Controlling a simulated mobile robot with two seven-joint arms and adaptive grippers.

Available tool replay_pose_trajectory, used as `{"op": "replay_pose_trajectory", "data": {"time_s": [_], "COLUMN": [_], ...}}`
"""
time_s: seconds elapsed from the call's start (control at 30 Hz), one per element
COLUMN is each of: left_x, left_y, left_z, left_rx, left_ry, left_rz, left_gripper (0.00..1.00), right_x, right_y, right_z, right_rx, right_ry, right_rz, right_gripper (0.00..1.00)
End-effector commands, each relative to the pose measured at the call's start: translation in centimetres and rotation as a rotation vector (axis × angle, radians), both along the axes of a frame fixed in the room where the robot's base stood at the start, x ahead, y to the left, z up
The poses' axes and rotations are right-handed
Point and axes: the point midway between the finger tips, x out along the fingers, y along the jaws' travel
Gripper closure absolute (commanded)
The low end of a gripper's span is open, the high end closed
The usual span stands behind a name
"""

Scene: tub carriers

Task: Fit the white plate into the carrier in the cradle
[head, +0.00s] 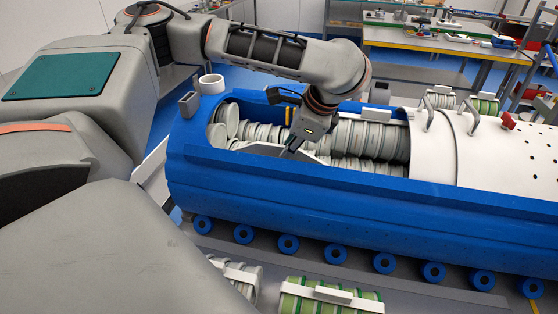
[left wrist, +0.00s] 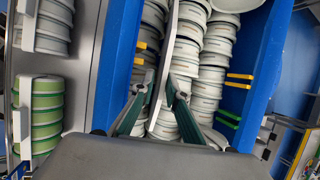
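The white plate (head: 262,149) is a thin upright divider inside the open end of the long blue cradle (head: 330,187). It stands between rows of pale round tubs (head: 369,138). My left gripper (head: 297,146) reaches down over it from above. In the left wrist view the plate (left wrist: 169,58) shows nearly edge-on, between the two green-padded fingertips of my left gripper (left wrist: 163,80), which look closed on it. Its lower part is hidden by tubs and the cradle wall. The carrier's full outline cannot be made out under the tubs. My right gripper is not in view.
A white perforated cover (head: 480,150) with handles closes the right part of the cradle. Below the cradle is a row of blue rollers (head: 335,253). Carriers with green tubs (head: 325,298) stand in front.

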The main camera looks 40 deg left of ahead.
Motion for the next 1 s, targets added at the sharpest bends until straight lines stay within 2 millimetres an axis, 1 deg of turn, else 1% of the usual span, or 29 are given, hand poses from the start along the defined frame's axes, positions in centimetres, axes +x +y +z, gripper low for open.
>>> {"op": "replay_pose_trajectory", "data": {"time_s": [0.27,0.6,0.73,0.97,1.0], "left_x": [0.0,0.3,0.3,0.4,0.4], "left_y": [0.8,2.8,3.1,3.1,3.1], "left_z": [-1.4,-4.6,-5.2,-5.2,-5.2], "left_rx": [-0.001,-0.002,-0.001,0.000,0.000], "left_ry": [0.002,0.001,0.000,-0.002,-0.002], "left_rz": [0.001,0.000,0.000,0.000,0.000], "left_gripper": [0.86,0.86,0.86,0.86,0.96], "right_x": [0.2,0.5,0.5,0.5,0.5], "right_y": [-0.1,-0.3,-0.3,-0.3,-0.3], "right_z": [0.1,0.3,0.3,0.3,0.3], "right_rx": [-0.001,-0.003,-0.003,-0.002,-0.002], "right_ry": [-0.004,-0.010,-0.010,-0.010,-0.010], "right_rz": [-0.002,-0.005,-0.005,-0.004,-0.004], "right_gripper": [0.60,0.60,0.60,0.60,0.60]}}
